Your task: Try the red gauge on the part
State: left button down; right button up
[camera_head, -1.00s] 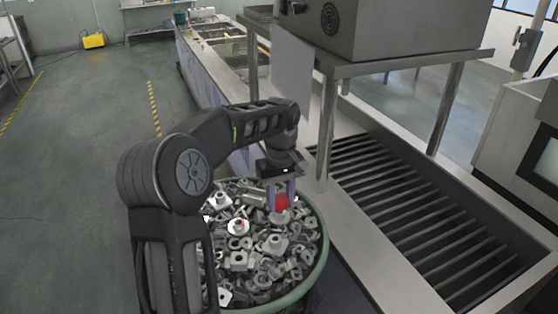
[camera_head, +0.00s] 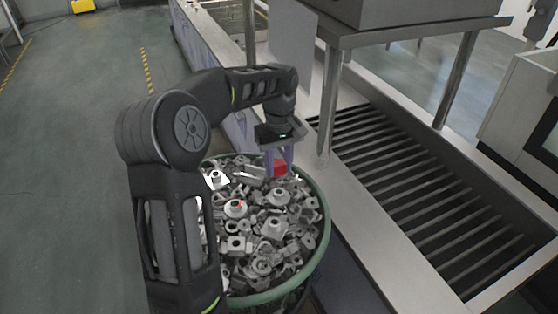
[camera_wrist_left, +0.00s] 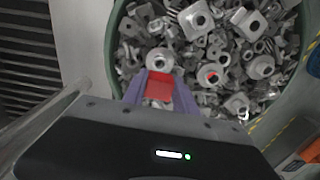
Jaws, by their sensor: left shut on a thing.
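The red gauge (camera_head: 280,168) is a small red block held between the purple fingers of my left gripper (camera_head: 279,161). It also shows in the left wrist view (camera_wrist_left: 159,87), with a finger on each side. The gripper points down over the far half of a bin of grey metal parts. A round flanged part (camera_head: 278,197) with a raised boss lies below the gauge, with a small gap visible; it also shows just past the gauge in the left wrist view (camera_wrist_left: 159,60). Another flanged part (camera_head: 235,208) carries a red mark. My right gripper is out of view.
The round green-rimmed bin (camera_head: 325,238) is filled with mixed metal parts. To its right stands a steel bench with a slatted bed (camera_head: 400,200) and a table leg (camera_head: 328,110) close to my gripper. Open floor (camera_head: 60,180) lies to the left.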

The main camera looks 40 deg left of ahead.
aim_at(280, 175)
pick_arm(q)
notch_tip(280, 175, down, 4)
jog(key=shift+b, duration=0.55)
jog(key=shift+f+b, duration=0.3)
jog(key=shift+f, duration=0.2)
jog(key=shift+s+d, duration=0.15)
jog(key=shift+d, duration=0.1)
jog(key=shift+f+b, duration=0.4)
dwell(1.4)
jog(key=shift+r, duration=0.15)
jog(key=shift+r+p, duration=1.05)
jog(key=shift+r, duration=0.45)
jog(key=shift+f+b, duration=0.9)
jog(key=shift+f, duration=0.35)
jog(key=shift+f, duration=0.4)
dwell(0.4)
